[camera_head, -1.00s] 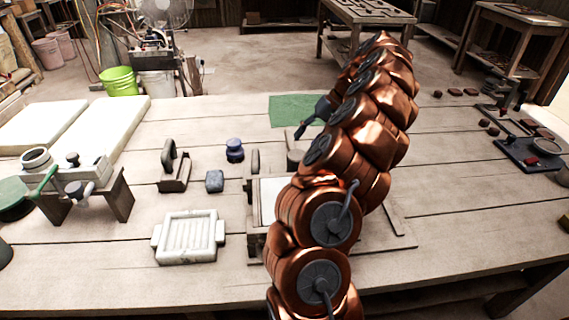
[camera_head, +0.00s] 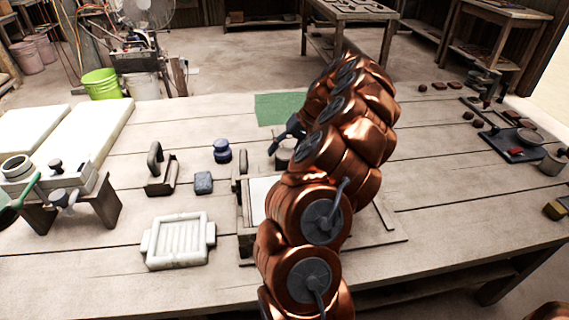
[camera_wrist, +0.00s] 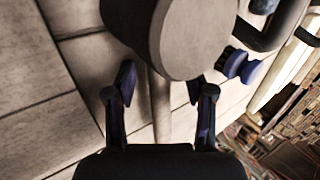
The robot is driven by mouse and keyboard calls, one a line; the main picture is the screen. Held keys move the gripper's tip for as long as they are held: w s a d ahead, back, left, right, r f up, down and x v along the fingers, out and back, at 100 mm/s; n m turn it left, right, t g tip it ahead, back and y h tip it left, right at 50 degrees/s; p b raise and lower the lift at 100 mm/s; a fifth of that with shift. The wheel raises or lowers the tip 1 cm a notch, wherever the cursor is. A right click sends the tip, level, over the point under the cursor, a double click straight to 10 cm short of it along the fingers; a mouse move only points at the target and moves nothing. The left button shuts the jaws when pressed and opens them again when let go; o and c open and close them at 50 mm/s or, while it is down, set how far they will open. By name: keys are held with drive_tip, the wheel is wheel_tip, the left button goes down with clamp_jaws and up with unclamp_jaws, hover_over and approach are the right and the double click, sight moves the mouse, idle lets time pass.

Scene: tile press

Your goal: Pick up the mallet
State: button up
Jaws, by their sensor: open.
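The mallet has a thick, pale grey-brown round head (camera_wrist: 190,38) and a straight pale handle (camera_wrist: 160,105) in the wrist view. My gripper (camera_wrist: 158,85) is open, with one dark finger on each side of the handle, close below the head. Gaps show between the fingers and the handle. In the head view my gripper (camera_head: 284,136) is beyond my copper arm, above the table. A small part of the mallet head (camera_head: 283,156) shows just below it there; my arm hides the rest.
A blue jar (camera_head: 222,151), a blue-grey block (camera_head: 203,183) and a dark-handled tool (camera_head: 160,172) stand left of the mallet. A framed press (camera_head: 245,220) is partly behind my arm. A white ribbed mould (camera_head: 178,241) lies front left. A green mat (camera_head: 277,107) lies behind.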

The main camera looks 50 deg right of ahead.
drive_tip(key=shift+w+a+f, duration=0.1)
drive_tip(key=shift+w+f, duration=0.05)
drive_tip(key=shift+f, duration=0.05)
clamp_jaws()
idle(0.3)
